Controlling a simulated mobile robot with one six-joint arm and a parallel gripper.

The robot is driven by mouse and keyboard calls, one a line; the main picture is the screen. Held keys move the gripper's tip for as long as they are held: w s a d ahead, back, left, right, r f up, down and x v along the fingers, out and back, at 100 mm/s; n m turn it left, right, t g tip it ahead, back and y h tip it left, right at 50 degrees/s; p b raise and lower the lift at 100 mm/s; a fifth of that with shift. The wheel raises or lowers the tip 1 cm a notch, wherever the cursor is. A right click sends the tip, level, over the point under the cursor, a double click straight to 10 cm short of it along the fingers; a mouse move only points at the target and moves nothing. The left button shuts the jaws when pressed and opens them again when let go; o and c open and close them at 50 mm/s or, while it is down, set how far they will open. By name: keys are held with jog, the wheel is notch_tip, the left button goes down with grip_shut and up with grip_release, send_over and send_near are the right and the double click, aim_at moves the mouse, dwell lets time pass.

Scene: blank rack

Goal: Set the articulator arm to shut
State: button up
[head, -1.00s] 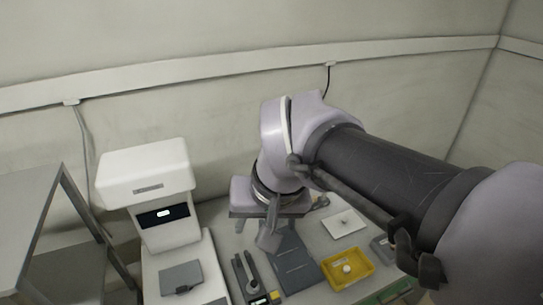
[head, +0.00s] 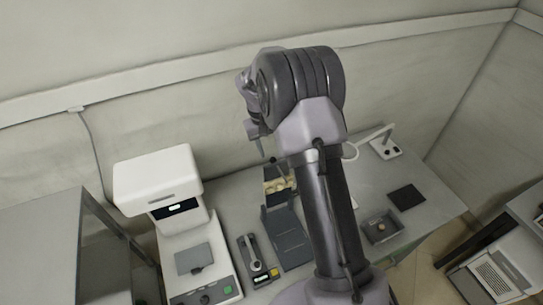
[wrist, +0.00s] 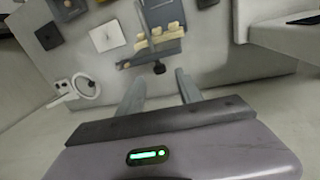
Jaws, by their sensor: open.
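The articulator (head: 290,240) stands on the bench in the middle of the head view, a dark grey hinged piece with its base lying flat. Its upper arm (head: 277,186) stands raised at the back, with tan tooth-like blocks on it. In the wrist view the articulator (wrist: 160,15) shows beyond the fingers, with the tan blocks (wrist: 157,38) and a dark knob (wrist: 159,68) nearest me. My gripper (wrist: 160,92) is open and empty, with a gap between it and the knob. In the head view my gripper (head: 254,130) is above and behind the articulator, partly hidden by my arm.
A white machine (head: 160,180) stands left of the articulator, with a dark handheld device (head: 258,260) between them. To the right are a grey tray (head: 381,229), a black pad (head: 407,197) and a white stand (head: 385,146). The wall runs close behind the bench.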

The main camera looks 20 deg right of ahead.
jog(key=f, duration=0.4)
jog(key=shift+d+f, duration=0.2)
jog(key=shift+d, duration=0.15)
grip_shut()
dwell(1.1)
